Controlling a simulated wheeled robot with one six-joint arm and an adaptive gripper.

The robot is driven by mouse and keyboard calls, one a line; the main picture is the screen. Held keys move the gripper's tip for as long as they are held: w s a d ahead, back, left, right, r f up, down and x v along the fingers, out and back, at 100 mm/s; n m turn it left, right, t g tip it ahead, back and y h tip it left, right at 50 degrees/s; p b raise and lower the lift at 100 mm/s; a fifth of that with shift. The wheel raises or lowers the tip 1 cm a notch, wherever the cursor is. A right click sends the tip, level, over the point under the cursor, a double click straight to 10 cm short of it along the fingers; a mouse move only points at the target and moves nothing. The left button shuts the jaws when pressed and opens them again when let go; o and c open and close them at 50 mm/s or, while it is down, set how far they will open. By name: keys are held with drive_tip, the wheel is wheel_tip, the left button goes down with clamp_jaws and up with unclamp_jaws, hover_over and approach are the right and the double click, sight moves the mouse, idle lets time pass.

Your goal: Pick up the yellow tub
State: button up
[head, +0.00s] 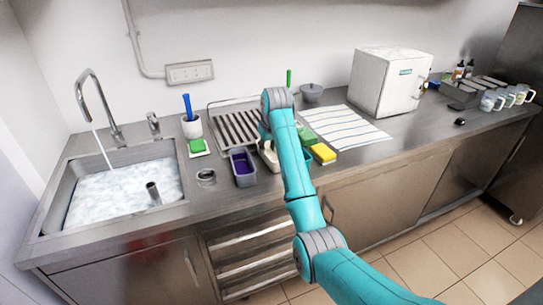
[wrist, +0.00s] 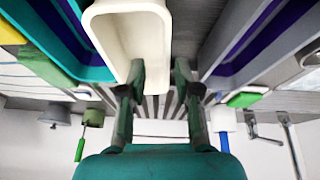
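A pale cream-yellow tub (wrist: 160,45) is close up at the top of the wrist view. In the head view it shows as a small cream shape (head: 268,156), mostly hidden behind my arm. My gripper (wrist: 158,78) is open, with its two fingers apart. The fingertips are at the tub's near end, and the left one overlaps the tub's edge in the picture. I cannot tell whether they touch. No other tub in view looks yellow.
A grey tub with purple inside (head: 243,167) stands left of the cream tub, and a teal tub (wrist: 55,40) shows on its other side. A yellow block (head: 323,153), dish rack (head: 235,130) and striped towel (head: 345,126) are near. The sink (head: 115,195) is left.

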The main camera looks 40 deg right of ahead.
sight(265, 160)
drive_tip(key=shift+a+x, duration=0.15)
drive_tip(key=shift+x, duration=1.35)
drive_tip(key=shift+a+x, duration=0.1)
drive_tip(key=shift+x, duration=1.35)
drive_tip(key=shift+w, duration=0.1)
clamp_jaws()
